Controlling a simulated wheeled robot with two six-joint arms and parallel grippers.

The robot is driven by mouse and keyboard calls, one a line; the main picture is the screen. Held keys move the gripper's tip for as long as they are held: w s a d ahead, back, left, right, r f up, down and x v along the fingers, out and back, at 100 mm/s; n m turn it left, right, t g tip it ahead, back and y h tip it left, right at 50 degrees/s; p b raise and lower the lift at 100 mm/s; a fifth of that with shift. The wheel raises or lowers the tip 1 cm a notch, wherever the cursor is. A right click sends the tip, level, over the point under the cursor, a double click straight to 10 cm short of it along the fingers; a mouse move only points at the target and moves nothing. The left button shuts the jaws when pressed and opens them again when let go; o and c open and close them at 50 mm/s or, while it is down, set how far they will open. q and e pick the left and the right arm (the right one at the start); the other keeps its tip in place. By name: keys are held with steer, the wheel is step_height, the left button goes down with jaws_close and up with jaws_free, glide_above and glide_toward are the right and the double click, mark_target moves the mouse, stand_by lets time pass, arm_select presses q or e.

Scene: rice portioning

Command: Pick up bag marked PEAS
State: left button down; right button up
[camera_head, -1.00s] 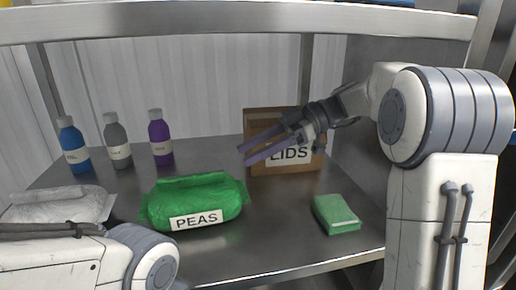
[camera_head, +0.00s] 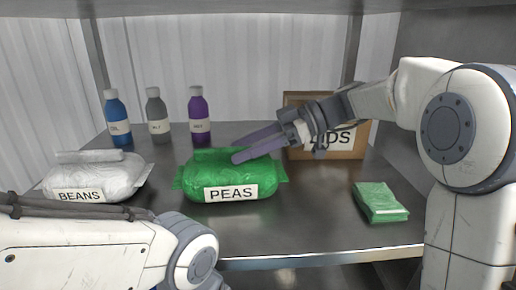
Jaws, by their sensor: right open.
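The green bag marked PEAS (camera_head: 212,180) lies on the metal shelf (camera_head: 310,215), its white label facing me. My right gripper (camera_head: 245,148) comes in from the right, open, with its purple-grey fingers pointing left over the upper right part of the bag. I cannot tell whether the fingers touch the bag. No object shows between them. My left arm crosses the lower left of the view, and its gripper is not visible.
A white bag marked BEANS (camera_head: 110,180) lies left of the peas. Blue (camera_head: 118,122), grey (camera_head: 157,112) and purple (camera_head: 199,118) bottles stand behind. A cardboard LIDS box (camera_head: 350,148) is behind my right gripper. A green folded cloth or pad (camera_head: 380,203) lies at right.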

jaws_close()
stand_by(1.5)
